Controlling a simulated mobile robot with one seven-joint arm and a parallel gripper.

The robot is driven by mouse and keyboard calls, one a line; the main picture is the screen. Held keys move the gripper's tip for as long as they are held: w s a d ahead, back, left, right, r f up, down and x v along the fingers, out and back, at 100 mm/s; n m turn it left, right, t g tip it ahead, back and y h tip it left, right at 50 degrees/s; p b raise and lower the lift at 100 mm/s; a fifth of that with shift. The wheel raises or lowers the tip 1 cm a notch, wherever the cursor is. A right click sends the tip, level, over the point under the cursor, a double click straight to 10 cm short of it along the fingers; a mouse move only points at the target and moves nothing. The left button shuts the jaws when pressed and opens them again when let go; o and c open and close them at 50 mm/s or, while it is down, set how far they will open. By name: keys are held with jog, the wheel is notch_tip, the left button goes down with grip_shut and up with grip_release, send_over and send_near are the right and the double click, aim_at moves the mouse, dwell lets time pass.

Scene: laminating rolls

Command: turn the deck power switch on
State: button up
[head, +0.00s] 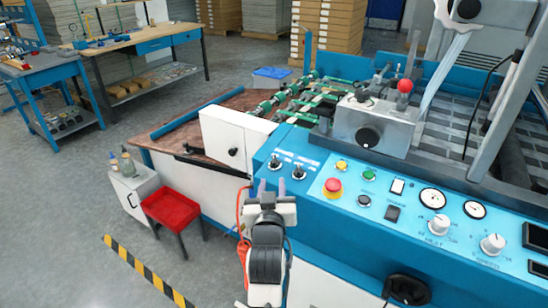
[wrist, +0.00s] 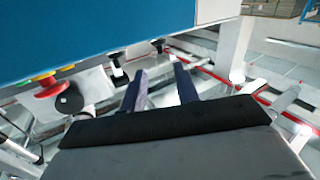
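The blue control panel (head: 318,168) carries two toggle switches at its left end, a left toggle (head: 275,161) and a right toggle (head: 299,172). The labels are too small to read, so I cannot tell which control is the deck power switch. My gripper (head: 271,187) is open and empty at the panel's front left edge, just short of the toggles. In the wrist view my gripper (wrist: 161,84) shows a gap between its fingers, with the toggles (wrist: 118,75) beyond, apart from them.
A red emergency stop (head: 332,187), a yellow button (head: 342,166) and a green button (head: 369,175) lie right of the toggles. Gauges and knobs (head: 438,225) follow. A grey roller unit (head: 370,125) stands behind. A red stool (head: 172,207) is on the floor at left.

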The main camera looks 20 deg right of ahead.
aim_at(274, 164)
jog(key=p+x, duration=0.3)
jog(key=x, duration=0.8)
grip_shut()
